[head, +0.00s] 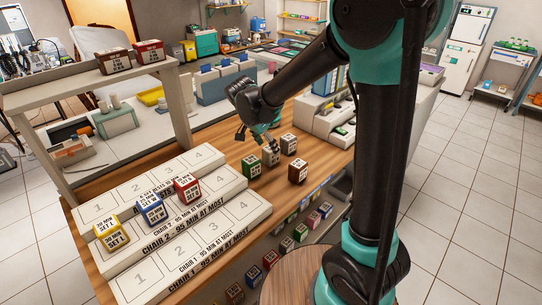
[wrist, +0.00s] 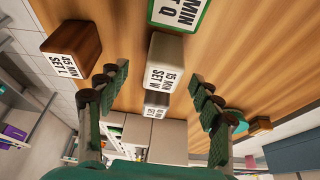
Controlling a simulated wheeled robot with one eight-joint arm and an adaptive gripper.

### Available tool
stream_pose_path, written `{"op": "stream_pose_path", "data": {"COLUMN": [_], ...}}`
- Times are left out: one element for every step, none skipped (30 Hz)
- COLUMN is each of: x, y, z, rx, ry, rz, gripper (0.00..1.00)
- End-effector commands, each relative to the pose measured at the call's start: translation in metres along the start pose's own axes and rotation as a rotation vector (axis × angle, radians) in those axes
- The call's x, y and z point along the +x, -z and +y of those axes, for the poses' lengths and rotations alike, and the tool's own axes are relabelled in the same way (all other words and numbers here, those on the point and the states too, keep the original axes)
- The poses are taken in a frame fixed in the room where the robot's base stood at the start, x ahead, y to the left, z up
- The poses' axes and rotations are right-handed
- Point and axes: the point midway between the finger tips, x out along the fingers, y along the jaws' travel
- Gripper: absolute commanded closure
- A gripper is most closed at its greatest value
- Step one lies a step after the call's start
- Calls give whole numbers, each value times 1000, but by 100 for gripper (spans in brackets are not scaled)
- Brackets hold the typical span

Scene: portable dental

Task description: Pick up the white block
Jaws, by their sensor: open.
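A white block (wrist: 165,62) with a printed label sits on the wooden table between the lines of my fingers in the wrist view. In the head view a pale block (head: 270,156) stands just below my gripper (head: 256,138), beside a green-sided block (head: 251,166). A second pale-looking block (wrist: 157,104) stands beyond it in the wrist view; its exact colour is hard to tell. My gripper (wrist: 160,108) is open, its two dark fingers apart with nothing held. I cannot tell the exact gap between fingertips and block.
The green-edged block (wrist: 181,13) and a brown block (wrist: 72,46) stand close by. The brown block also shows in the head view (head: 297,171). Numbered white trays (head: 245,213) with yellow, blue and red blocks lie left. Grey-white bins (head: 322,122) stand behind right.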

Motion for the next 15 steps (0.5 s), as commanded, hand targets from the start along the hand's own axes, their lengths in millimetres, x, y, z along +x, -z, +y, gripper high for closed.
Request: {"op": "stream_pose_path", "data": {"x": [4,6,7,8,10,13,16,20,26,30,34,39,44,48,52], "y": [0,0,0,0,0,1,1,1,1,1,2,2,2,2,2], "z": [0,0,0,0,0,-1,-2,-2,-3,-5,-5,-6,-6,-6,-6], "rx": [1,1,1,1,1,2,2,2,2,2,2,1,1,1,1], "ry": [0,0,0,0,0,0,0,0,0,0,0,0,0,0,0], "rz": [0,0,0,0,0,0,0,0,0,0,0,0,0,0,0], "gripper": [34,34,34,34,34,34,34,34,34,34,34,34,34,34,34]}}
